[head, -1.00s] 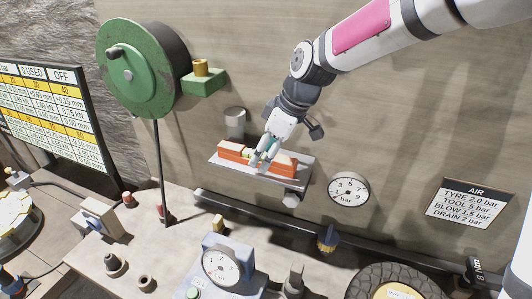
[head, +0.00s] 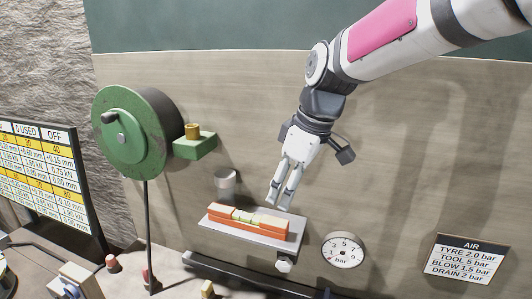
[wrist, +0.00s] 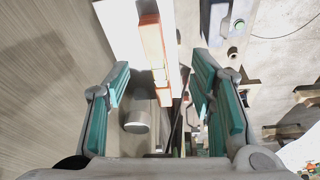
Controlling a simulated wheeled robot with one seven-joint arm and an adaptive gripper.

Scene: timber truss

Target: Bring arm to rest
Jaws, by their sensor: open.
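My gripper (head: 279,196) is open and empty. In the head view it hangs fingers down, a little above the right part of a small wall shelf (head: 208,223). An orange spirit level (head: 222,222) with a pale top and a yellow-green vial lies on that shelf. In the wrist view my gripper (wrist: 165,100) shows two teal-padded fingers spread wide, with nothing between the pads. The orange level (wrist: 153,45) shows beyond the fingers, on the white shelf (wrist: 120,30).
A green wheel (head: 122,138) with a handle and a green bracket (head: 195,147) are on the wall to the left. A grey cylinder (head: 225,183) is behind the shelf. A gauge (head: 344,250) and an AIR sign (head: 465,259) are to the right. The wall above is bare.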

